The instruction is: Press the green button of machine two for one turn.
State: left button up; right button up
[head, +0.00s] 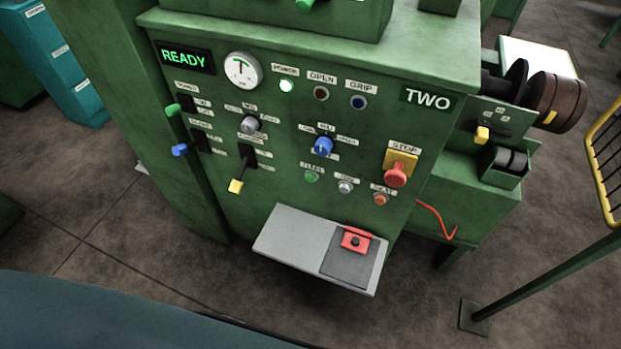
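Machine two is a green cabinet (330,95) with a "TWO" plate (428,97) at its upper right. Its display (185,57) reads "READY". The green button (312,176) sits low on the panel, left of a white button (346,187) and an orange-red button (380,199). Neither of my grippers shows in the head view, and nothing covers the green button.
A red stop knob (396,175) on a yellow plate is right of the buttons. A grey shelf (290,238) with a red piece (356,240) juts out below. Left are a yellow-tipped lever (236,186) and several knobs. A yellow-framed rack (604,165) stands at right.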

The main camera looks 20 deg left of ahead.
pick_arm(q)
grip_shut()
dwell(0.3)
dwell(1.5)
